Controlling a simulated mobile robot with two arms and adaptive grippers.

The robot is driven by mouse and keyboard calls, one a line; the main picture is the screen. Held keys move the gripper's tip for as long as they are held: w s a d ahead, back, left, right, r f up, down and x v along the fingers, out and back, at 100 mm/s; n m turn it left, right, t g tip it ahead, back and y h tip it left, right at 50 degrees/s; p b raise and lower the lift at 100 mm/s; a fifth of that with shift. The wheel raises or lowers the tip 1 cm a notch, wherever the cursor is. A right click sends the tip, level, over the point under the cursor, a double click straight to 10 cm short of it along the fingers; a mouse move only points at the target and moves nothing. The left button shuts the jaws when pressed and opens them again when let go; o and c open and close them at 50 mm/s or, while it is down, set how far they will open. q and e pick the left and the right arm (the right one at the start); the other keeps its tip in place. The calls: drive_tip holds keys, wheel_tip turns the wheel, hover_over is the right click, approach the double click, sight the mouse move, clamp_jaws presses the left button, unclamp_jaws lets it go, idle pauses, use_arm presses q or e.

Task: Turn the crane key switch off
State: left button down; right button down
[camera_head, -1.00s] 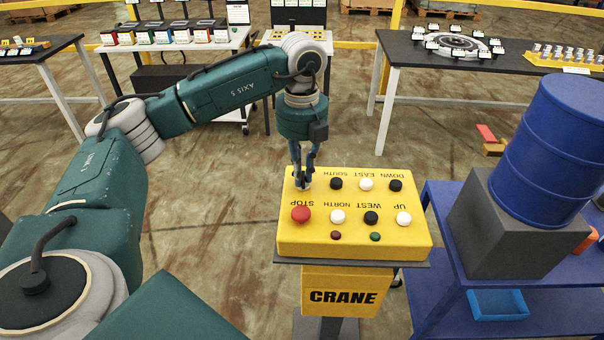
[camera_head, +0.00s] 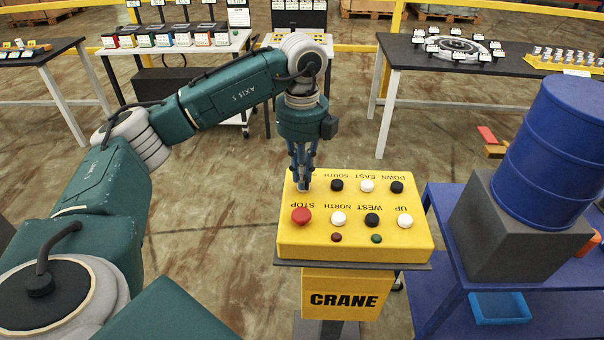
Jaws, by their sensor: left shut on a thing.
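The yellow crane control box (camera_head: 355,247) stands on a pedestal marked CRANE (camera_head: 343,299). It has a red STOP button (camera_head: 301,215), several black and white direction buttons, and small red (camera_head: 336,238) and green (camera_head: 376,239) lamps or buttons. My left gripper (camera_head: 303,185) points down at the box's far left corner, just behind the STOP button. It is shut on the key switch there, which the fingers mostly hide. I cannot read the switch's position. My right gripper is not in view.
A blue cart (camera_head: 440,265) stands close on the right with a grey block (camera_head: 505,235) and a blue barrel (camera_head: 553,150). Tables with small items stand behind. The floor left of the box is clear.

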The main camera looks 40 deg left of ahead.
use_arm(q)
drive_tip(key=shift+w+r, duration=0.1)
drive_tip(key=shift+r, duration=0.05)
drive_tip(key=c, duration=1.8)
unclamp_jaws()
drive_tip(key=shift+o, duration=0.2)
wheel_tip(320, 180, up, 12)
